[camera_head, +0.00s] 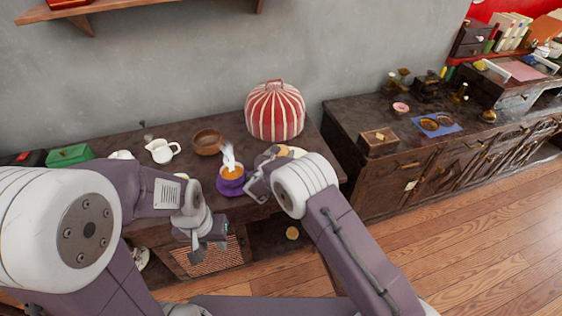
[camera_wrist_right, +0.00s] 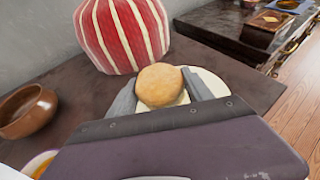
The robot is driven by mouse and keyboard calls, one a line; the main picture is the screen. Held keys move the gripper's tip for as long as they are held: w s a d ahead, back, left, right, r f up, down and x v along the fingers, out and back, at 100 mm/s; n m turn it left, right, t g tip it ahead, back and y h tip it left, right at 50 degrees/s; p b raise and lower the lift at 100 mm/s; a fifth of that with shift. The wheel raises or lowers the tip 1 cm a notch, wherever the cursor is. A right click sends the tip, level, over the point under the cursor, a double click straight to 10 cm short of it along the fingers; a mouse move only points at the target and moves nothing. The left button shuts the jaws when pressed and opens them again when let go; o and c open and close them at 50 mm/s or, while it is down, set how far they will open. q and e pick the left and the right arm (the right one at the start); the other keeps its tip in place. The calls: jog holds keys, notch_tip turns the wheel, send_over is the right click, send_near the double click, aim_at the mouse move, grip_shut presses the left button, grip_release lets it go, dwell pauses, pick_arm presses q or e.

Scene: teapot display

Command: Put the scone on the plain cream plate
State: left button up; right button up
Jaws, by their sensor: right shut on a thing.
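The scone (camera_wrist_right: 159,85) is round and golden brown. In the right wrist view it sits between the two fingers of my right gripper (camera_wrist_right: 160,92), which is shut on it. The plain cream plate (camera_wrist_right: 212,82) shows behind and beside the scone; I cannot tell whether the scone touches it. In the head view my right gripper (camera_head: 262,172) is over the front right of the dark table, and my arm hides most of the plate. My left gripper (camera_head: 205,243) hangs in front of the table edge, away from the scone; its jaws are unclear.
A red-and-white striped tea cosy (camera_head: 275,112) stands behind the plate. A dark sideboard (camera_head: 350,115) is at right.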

notch_tip(320, 180, down, 4)
jog(key=shift+f, duration=0.1)
jog(key=shift+f+b, duration=0.1)
jog(key=shift+b, duration=0.25)
jog(key=o, duration=1.4)
jog(key=shift+c, duration=0.2)
